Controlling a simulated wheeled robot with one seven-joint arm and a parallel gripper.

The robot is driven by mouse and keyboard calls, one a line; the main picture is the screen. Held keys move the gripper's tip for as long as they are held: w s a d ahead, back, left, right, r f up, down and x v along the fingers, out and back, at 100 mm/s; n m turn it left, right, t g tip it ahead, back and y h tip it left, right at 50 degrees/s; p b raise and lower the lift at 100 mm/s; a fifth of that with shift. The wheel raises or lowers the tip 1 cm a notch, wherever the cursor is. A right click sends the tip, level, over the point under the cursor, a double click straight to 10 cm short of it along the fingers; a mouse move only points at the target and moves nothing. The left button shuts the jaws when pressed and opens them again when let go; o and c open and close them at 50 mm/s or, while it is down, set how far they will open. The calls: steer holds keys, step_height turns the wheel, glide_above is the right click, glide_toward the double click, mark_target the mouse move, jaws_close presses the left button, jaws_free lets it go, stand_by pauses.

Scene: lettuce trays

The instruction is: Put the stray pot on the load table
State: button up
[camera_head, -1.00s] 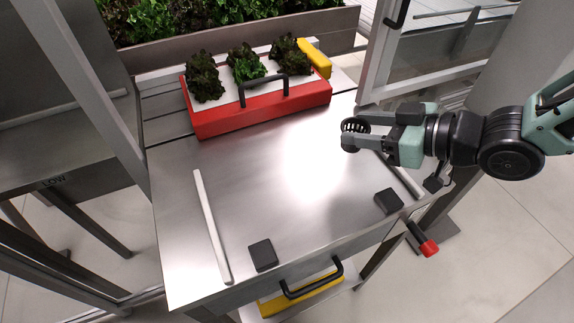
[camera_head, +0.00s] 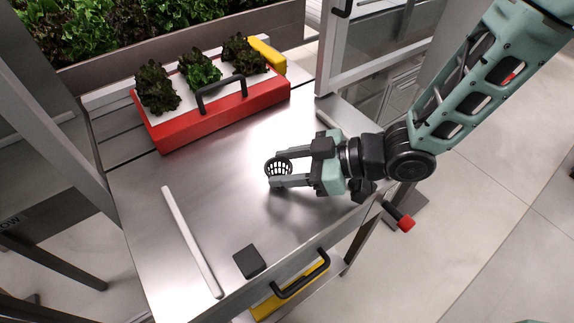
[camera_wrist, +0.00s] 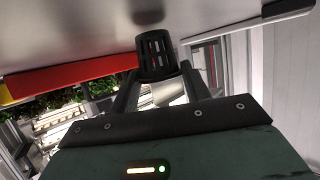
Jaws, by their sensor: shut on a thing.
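The stray pot is a small black mesh pot (camera_head: 278,168), empty as far as I can see. My gripper (camera_head: 279,176) is shut on it from the right, one finger on each side. In the wrist view the black slotted pot (camera_wrist: 157,55) sits between the two fingertips (camera_wrist: 157,80).
A red tray (camera_head: 222,112) with a black handle and several lettuces stands at the table's back. A white rail (camera_head: 190,238) lies at the left, and a black block (camera_head: 249,262) is near the front edge. Bare steel lies between them. A glass door frame stands at the back right.

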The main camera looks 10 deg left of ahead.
steer(key=shift+f, duration=0.25)
steer(key=shift+f, duration=0.15)
steer(key=o, duration=0.9)
